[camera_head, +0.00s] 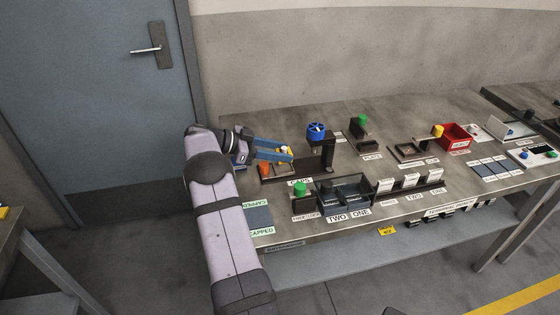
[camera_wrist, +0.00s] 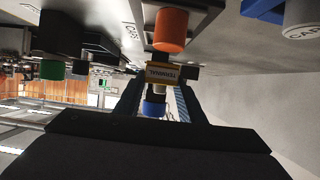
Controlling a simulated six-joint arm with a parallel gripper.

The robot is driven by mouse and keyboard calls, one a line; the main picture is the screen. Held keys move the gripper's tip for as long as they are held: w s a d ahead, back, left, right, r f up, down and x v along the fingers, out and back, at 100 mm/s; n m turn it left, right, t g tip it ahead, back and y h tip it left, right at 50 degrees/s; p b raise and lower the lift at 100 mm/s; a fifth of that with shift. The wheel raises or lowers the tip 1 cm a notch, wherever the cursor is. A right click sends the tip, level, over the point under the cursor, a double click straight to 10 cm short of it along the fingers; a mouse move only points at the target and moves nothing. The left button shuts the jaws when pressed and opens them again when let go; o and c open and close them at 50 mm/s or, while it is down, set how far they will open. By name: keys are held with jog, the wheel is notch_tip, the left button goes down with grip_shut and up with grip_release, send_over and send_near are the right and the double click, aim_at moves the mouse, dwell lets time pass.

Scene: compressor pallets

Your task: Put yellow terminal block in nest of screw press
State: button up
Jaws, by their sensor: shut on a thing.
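The yellow terminal block (camera_head: 286,153) is between the tips of my gripper (camera_head: 284,152), which has blue fingers. In the wrist view my gripper (camera_wrist: 158,82) is shut on the block (camera_wrist: 163,73), whose dark label reads TERMINAL. The block is held over the left part of the bench, left of the screw press (camera_head: 328,157) with its blue handwheel (camera_head: 316,131). The press's nest cannot be made out clearly; the fingers and block cover part of that area. An orange cylinder (camera_head: 264,169) is just below the fingers, and shows close to the block in the wrist view (camera_wrist: 171,30).
A green-topped fixture (camera_head: 300,189) and a dark divided bin (camera_head: 344,190) stand in front of the press. Another green-topped fixture (camera_head: 361,132) stands behind it on the right. A red bin (camera_head: 456,136) is farther right. The bench's back left is clear.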

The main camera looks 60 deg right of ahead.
aim_at(280, 162)
jog(key=shift+f, duration=1.85)
jog(key=shift+f, duration=0.2)
jog(key=o, duration=1)
jog(key=shift+o, duration=0.2)
jog(key=shift+r, duration=0.25)
jog(key=b+v, duration=0.1)
jog(key=v, duration=1.1)
